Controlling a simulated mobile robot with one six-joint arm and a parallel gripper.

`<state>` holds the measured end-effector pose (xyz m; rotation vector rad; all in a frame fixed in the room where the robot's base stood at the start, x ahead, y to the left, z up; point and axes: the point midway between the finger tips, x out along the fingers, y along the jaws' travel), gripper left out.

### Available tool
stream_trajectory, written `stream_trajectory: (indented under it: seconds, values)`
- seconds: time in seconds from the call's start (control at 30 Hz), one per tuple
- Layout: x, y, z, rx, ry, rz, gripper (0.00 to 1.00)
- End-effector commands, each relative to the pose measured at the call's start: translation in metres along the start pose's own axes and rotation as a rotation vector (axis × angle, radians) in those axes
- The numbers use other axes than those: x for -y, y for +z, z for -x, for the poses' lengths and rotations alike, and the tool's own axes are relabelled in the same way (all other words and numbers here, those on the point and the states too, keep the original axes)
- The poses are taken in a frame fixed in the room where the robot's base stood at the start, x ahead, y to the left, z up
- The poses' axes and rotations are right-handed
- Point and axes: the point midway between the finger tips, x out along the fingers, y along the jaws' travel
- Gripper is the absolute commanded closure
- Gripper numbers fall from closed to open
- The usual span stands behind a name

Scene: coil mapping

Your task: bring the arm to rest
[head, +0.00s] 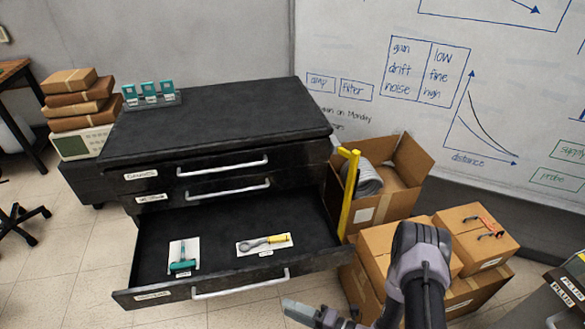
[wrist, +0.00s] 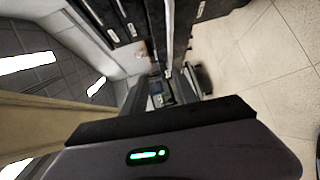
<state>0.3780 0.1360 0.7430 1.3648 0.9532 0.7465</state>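My arm (head: 422,270) reaches up from the bottom edge of the head view, right of the cabinet's open drawer. A grey part that looks like my gripper (head: 302,312) shows at the bottom edge, in front of the drawer and cut off by the picture. I cannot make out its two fingers or whether it is open. Nothing is visibly held. In the wrist view a dark body with a green light (wrist: 148,156) fills the lower part, and the picture is turned sideways.
The black cabinet (head: 220,118) has its bottom drawer (head: 215,222) pulled out, with a teal tool (head: 182,264) and a yellow-handled wrench (head: 264,243) inside. Cardboard boxes (head: 385,243) stand close beside my arm. A yellow post (head: 348,195) rises at the drawer's right.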

Motion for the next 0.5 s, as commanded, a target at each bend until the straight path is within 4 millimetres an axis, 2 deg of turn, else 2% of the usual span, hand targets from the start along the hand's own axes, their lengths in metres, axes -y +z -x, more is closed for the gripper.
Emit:
stream_trajectory:
  seconds: [0.03, 0.07, 0.1, 0.2, 0.3, 0.4, 0.5]
  values:
    - [-0.033, 0.010, -0.004, -0.065, 0.010, 0.121, 0.66]
    - [-0.057, 0.012, -0.005, -0.123, 0.016, 0.216, 0.66]
    - [-0.092, 0.011, -0.006, -0.212, 0.023, 0.364, 0.66]
    - [-0.172, -0.005, 0.002, -0.445, 0.032, 0.765, 0.66]
    - [-0.233, -0.030, 0.023, -0.670, 0.027, 1.170, 0.66]
    - [-0.277, -0.055, 0.054, -0.891, 0.001, 1.581, 0.66]
    - [-0.309, -0.072, 0.089, -1.111, -0.051, 1.990, 0.66]
